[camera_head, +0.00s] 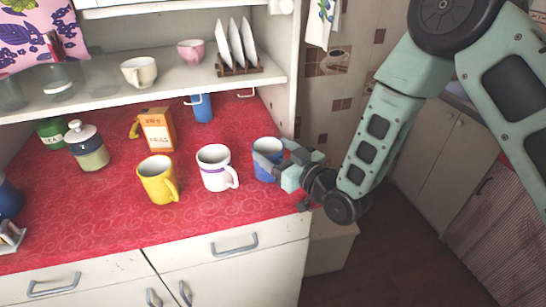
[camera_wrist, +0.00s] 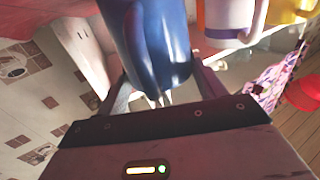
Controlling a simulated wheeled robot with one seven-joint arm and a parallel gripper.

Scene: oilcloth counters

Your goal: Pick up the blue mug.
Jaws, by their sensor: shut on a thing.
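The blue mug (camera_head: 266,172) stands at the right end of the red counter, beside the white mug. My gripper (camera_head: 272,156) reaches it from the right, with its fingers around the mug. In the wrist view the blue mug (camera_wrist: 158,45) fills the space between the two fingers of my gripper (camera_wrist: 160,88), which is shut on it. Part of the mug is hidden behind the fingers in the head view. I cannot tell whether its base touches the counter.
A white mug with a purple band (camera_head: 214,168) stands close to the left, and a yellow mug (camera_head: 157,180) farther left. An orange carton (camera_head: 158,131) and a lidded jar (camera_head: 88,148) stand behind. A shelf (camera_head: 150,92) overhangs the back. The cabinet's side panel (camera_head: 283,100) is close behind the mug.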

